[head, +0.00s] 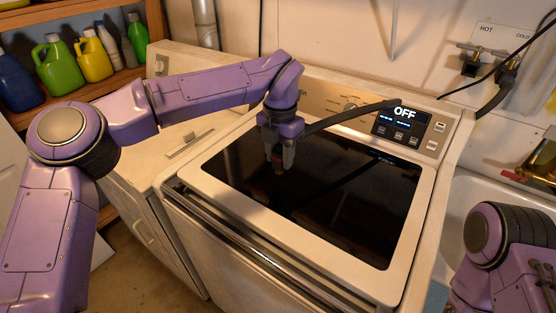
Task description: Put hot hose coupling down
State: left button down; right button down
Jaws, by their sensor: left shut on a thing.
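My left gripper (280,163) is above the dark glass lid of the washing machine, pointing down. It is shut on the hot hose coupling (279,170), a small dark reddish piece mostly hidden between the fingers. A black hose (352,113) runs from beside the gripper to the right, across the front of the control panel. Whether the coupling touches the glass is hard to tell. My right gripper is out of view; only part of that arm shows at the lower right.
The washer's dark glass lid (345,205) is clear around the gripper. Its control panel (402,125) reads OFF. Wall valves marked HOT and COLD (490,58) are at the upper right, above a white sink (462,196). Bottles (57,65) stand on a shelf at the left.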

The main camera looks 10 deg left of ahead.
aim_at(278, 165)
pick_arm(q)
jog(key=shift+w+a+f, duration=0.1)
jog(key=shift+a+f, duration=0.15)
notch_tip(278, 165, down, 4)
jog(key=shift+w+a+r+p, duration=0.1)
jog(key=shift+r+p, duration=0.15)
jog(key=shift+p, duration=0.05)
jog(key=c, duration=0.7)
grip_release()
jog(key=shift+r, duration=0.1)
notch_tip(278, 165, up, 12)
jog(key=shift+b, duration=0.45)
